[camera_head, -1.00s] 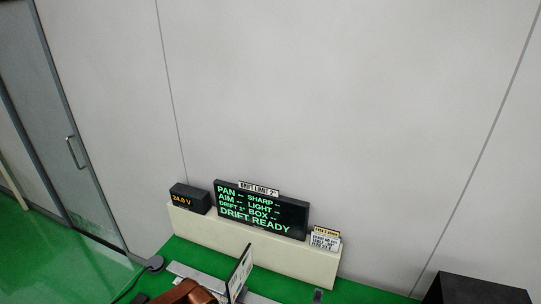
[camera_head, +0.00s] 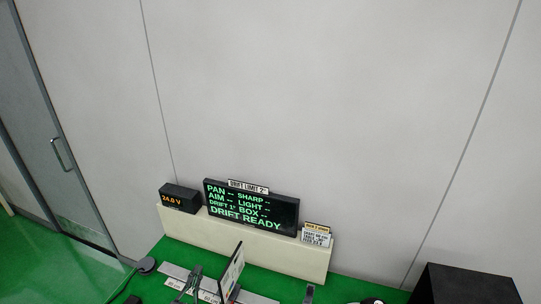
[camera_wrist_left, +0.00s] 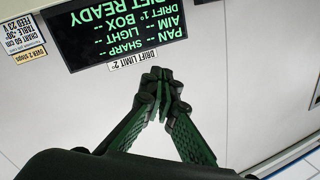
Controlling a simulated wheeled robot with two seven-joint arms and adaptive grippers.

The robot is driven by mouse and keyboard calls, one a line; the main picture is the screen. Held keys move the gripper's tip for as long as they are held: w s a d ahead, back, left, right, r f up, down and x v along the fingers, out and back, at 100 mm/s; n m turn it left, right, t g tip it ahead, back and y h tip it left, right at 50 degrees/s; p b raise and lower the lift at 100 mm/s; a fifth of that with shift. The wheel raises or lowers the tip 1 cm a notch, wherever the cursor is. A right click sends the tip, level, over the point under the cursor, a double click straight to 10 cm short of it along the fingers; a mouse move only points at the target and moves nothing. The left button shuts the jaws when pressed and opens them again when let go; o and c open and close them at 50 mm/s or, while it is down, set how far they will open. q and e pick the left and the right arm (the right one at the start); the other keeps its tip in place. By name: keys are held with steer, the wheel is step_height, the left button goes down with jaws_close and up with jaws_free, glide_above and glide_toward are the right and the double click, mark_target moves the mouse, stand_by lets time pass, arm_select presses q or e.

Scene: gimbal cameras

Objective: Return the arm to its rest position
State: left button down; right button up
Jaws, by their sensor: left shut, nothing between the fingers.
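My left gripper (camera_head: 191,279) shows at the bottom edge of the head view, in front of the green table (camera_head: 318,288). In the left wrist view its two dark fingers (camera_wrist_left: 161,88) come together at the tips, shut with nothing between them. The wrist view is upside down and shows the black display panel (camera_wrist_left: 120,29) beyond the fingers. The same display panel (camera_head: 251,207) reads DRIFT READY in the head view.
A cream ledge (camera_head: 240,245) carries the panel, a 24.0 V readout (camera_head: 180,198) and small signs (camera_head: 316,235). An upright white board (camera_head: 232,270) stands close to my left gripper. A black box (camera_head: 466,285) sits at lower right. Bare wall rises behind.

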arm_select(q)
steer(key=s+a+f+n+g+y, duration=0.4)
steer(key=s+a+f+n+g, duration=0.3)
steer(key=s+a+f, duration=0.75)
steer(key=s+d+f+g+h, duration=0.25)
steer(key=s+f+g, duration=0.6)
steer(key=s, duration=0.75)
step_height(320, 180, down, 38)
steer(key=s+d+m+b, duration=0.1)
steer(key=s+b, duration=0.1)
steer(key=b, duration=0.3)
steer(key=s+f+m+g+b, duration=0.1)
steer(key=s+f+b, duration=0.3)
steer(key=s+f, duration=1.5)
step_height(320, 180, down, 2)
steer(key=shift+d+f+b, duration=0.1)
steer(key=shift+d+b, duration=0.15)
steer(key=shift+b, duration=0.05)
